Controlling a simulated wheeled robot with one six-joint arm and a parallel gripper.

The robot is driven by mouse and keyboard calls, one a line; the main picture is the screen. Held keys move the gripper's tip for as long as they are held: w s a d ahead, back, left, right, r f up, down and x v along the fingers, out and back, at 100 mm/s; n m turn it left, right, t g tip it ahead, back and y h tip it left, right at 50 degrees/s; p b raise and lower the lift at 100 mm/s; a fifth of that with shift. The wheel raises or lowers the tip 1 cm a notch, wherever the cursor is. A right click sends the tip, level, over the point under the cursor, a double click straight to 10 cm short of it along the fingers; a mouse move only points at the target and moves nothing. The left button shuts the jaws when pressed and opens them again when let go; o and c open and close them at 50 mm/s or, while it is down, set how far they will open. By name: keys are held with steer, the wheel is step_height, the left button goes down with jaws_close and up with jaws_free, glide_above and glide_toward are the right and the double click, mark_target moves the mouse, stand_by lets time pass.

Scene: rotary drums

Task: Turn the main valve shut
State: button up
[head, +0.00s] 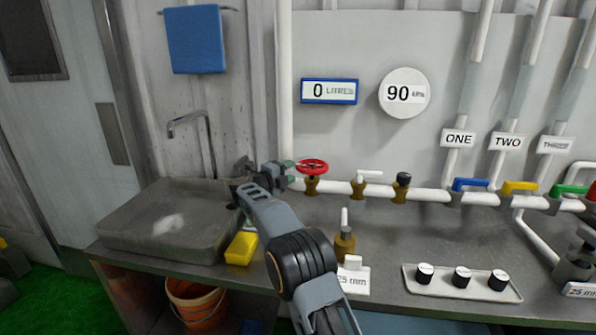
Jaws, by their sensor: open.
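The main valve is most likely the red handwheel (312,167) on a brass body (311,186), at the left end of the white horizontal pipe (334,187). No label on it can be read. My gripper (286,168) is just left of the wheel, with its fingertips pointing toward it. It is open and holds nothing that I can see. I cannot tell whether a fingertip touches the wheel rim. My arm comes up from the bottom centre and hides part of the bench and the sink's right side.
Along the pipe are a white lever valve (366,177), a black-capped fitting (402,184), and blue (470,184), yellow (520,187) and green (569,190) levers. A brass valve (344,240) stands on the bench. A grey sink (165,222) and yellow sponge (241,248) lie left.

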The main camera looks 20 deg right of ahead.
steer(key=v, duration=0.8)
steer(key=shift+b, duration=0.3)
steer(key=shift+a, duration=0.1)
steer(key=n+t+y+p, duration=0.75)
steer(key=n+y, duration=1.05)
steer(key=y, duration=0.6)
glide_toward(323, 173)
steer(key=p+x, duration=0.2)
steer(key=x, duration=1)
steer(key=shift+r+p, duration=0.1)
steer(key=shift+p, duration=0.25)
